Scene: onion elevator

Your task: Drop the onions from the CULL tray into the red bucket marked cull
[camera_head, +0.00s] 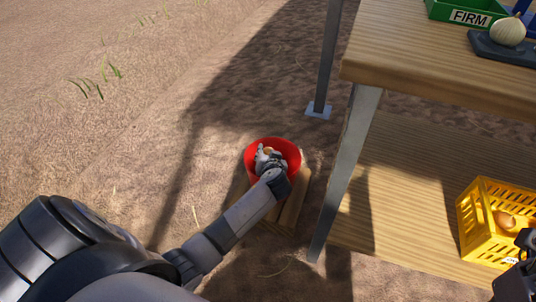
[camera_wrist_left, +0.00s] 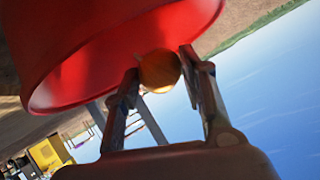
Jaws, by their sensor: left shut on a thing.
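The red bucket (camera_head: 291,153) stands on a wooden block on the ground, left of the table. My left gripper (camera_head: 266,155) reaches down over its mouth. The left wrist view shows the gripper (camera_wrist_left: 160,75) shut on a brown-orange onion (camera_wrist_left: 159,71), held between the fingertips beside the red bucket wall (camera_wrist_left: 110,50). The onion also shows small in the head view (camera_head: 268,149). Any markings on the bucket and its contents are hidden. No tray with a readable CULL label is in view. Dark parts of my right gripper (camera_head: 520,265) show at the right edge; its fingers cannot be made out.
A wooden table (camera_head: 420,60) carries a green tray labelled FIRM (camera_head: 435,10) and a pale onion (camera_head: 508,29) on a dark plate (camera_head: 495,48). A yellow crate (camera_head: 472,222) holding an onion (camera_head: 503,219) sits on the lower shelf (camera_head: 400,215). A metal table leg (camera_head: 350,160) stands right of the bucket.

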